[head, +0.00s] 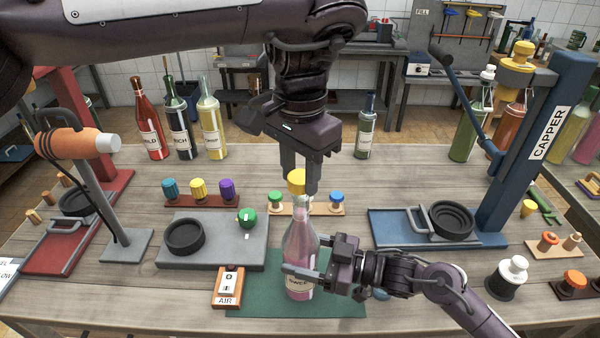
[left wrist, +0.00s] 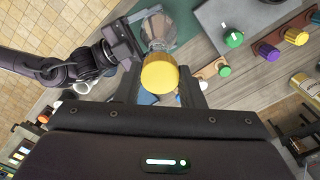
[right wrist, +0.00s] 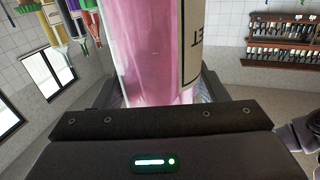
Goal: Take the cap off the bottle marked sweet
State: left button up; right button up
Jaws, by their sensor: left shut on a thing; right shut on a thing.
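A clear bottle with pink contents (head: 299,247) stands upright on the green mat (head: 250,302). Its label is partly covered; the letters "ET" show upside down on the bottle in the right wrist view (right wrist: 150,50). My right gripper (head: 308,277) is shut around the bottle's body from the right. My left gripper (head: 299,190) points down above the bottle, shut on a yellow cap (head: 297,180). The cap also shows between the fingers in the left wrist view (left wrist: 160,73). It is right at the top of the neck, slightly left of it; I cannot tell whether they touch.
A grey base with a black ring (head: 184,236) and a green knob (head: 246,218) is left of the bottle. An AIR switch box (head: 228,286) stands near the mat. The blue capper (head: 535,150) is at the right. Racks of coloured caps (head: 200,200) stand behind.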

aim_at(300, 176)
pick_arm(q)
jog(key=shift+r, duration=2)
pick_arm(e)
jog(key=o, duration=2)
jog(key=shift+c, duration=0.2)
pick_arm(q)
jog(key=shift+f, duration=0.1)
pick_arm(e)
jog(key=shift+d, duration=0.15)
